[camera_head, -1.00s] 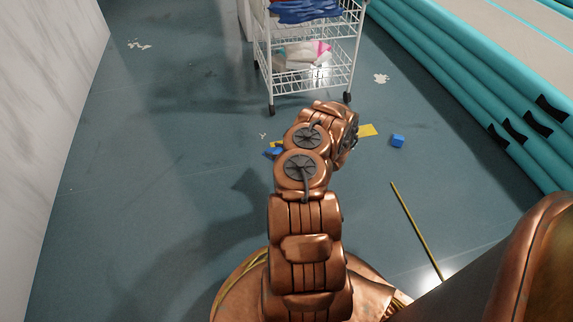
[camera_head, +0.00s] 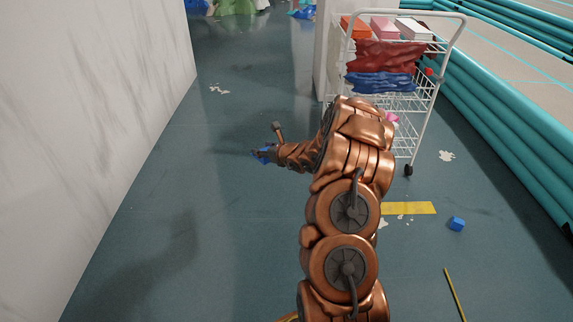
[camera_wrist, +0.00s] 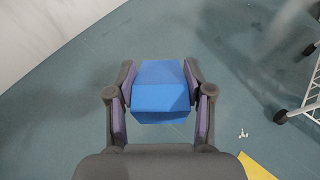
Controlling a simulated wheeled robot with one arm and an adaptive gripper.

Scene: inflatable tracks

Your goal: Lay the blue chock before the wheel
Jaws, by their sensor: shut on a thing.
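My gripper (camera_wrist: 160,68) is shut on the blue chock (camera_wrist: 161,97), with a finger pad on each side of it. In the head view the chock (camera_head: 264,154) is a small blue patch at my gripper's tip, left of the arm, partly hidden. The chock appears held above the floor, though the gap is hard to judge. A dark wheel (camera_head: 408,170) of the white trolley (camera_head: 412,142) stands on the floor to the right. A trolley wheel (camera_wrist: 280,117) also shows right of the chock in the wrist view, apart from it.
A thin yellow stick (camera_head: 454,292) lies nearer. Teal inflatable tubes (camera_head: 500,140) border the right, a pale wall (camera_head: 110,110) the left. Floor at left is clear.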

